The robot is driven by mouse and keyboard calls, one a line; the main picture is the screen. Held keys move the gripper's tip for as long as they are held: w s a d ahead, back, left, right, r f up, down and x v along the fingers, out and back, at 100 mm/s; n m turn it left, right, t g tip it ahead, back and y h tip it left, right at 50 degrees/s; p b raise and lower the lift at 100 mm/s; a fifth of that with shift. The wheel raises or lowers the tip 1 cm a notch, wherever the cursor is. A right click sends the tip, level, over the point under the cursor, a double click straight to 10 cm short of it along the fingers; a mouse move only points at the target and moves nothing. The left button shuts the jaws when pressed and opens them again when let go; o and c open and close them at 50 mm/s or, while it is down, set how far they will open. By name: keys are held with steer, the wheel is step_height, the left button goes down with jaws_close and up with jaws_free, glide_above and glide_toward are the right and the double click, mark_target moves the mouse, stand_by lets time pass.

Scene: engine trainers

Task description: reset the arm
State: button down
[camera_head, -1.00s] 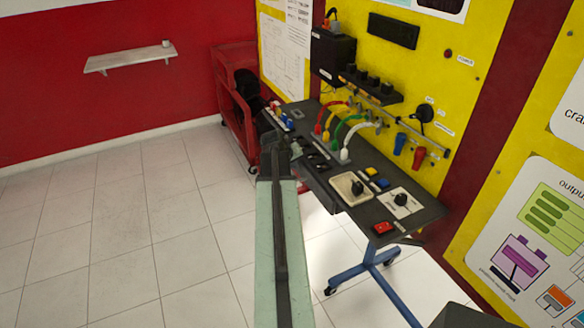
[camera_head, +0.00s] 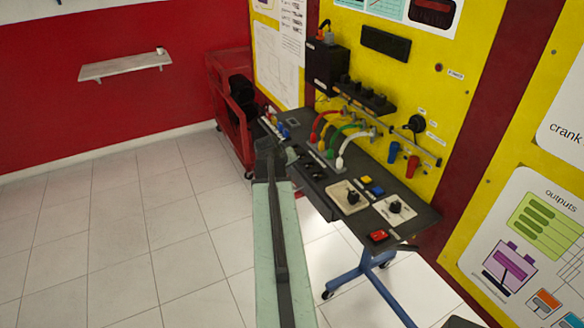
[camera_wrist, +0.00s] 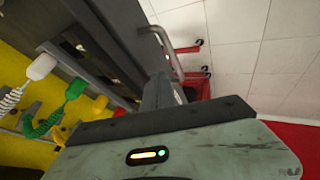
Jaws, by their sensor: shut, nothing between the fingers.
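My arm, pale green with a dark strip, reaches up from the bottom of the head view. My gripper (camera_head: 268,148) is at its far end, beside the left edge of the dark trainer table (camera_head: 318,190). In the wrist view my gripper (camera_wrist: 163,92) shows as dark grey fingers, shut and empty, above the pale green wrist body. I cannot tell the exact gap between it and the table edge. Green and white cables from the trainer show at the left of the wrist view.
The table carries coloured cables (camera_head: 343,135), switches and a red button (camera_head: 378,236), against a yellow panel (camera_head: 440,90). A red cart (camera_head: 230,110) stands behind. A wall shelf (camera_head: 125,65) hangs at the left. Open tiled floor (camera_head: 120,240) lies left of my arm.

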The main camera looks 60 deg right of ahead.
steer(key=p+v, duration=0.2)
steer(key=v, duration=0.3)
steer(key=shift+w+a+r+p, duration=0.1)
steer(key=shift+w+a+p, duration=0.05)
steer(key=shift+a+p, duration=0.25)
steer(key=w+a+f+n+t+y, duration=0.1)
steer(key=w+a+n+t, duration=0.15)
steer(key=w+a, duration=1)
steer(key=w+a+n+t+y, duration=0.1)
steer(key=w+a+n, duration=0.2)
steer(key=w+a, duration=0.95)
steer(key=a+f+n+y, duration=0.2)
steer(key=a, duration=1.5)
steer(key=s+a+g+y, duration=0.1)
steer(key=s+a, duration=0.3)
steer(key=a, duration=0.4)
steer(key=s+a+f+g+y, duration=0.1)
steer(key=s+a+g+y, duration=0.1)
steer(key=s+a, duration=0.3)
steer(key=a+g, duration=0.1)
steer(key=a, duration=0.1)
steer(key=shift+a+f, duration=0.35)
steer(key=shift+a, duration=0.05)
steer(key=shift+d, duration=0.15)
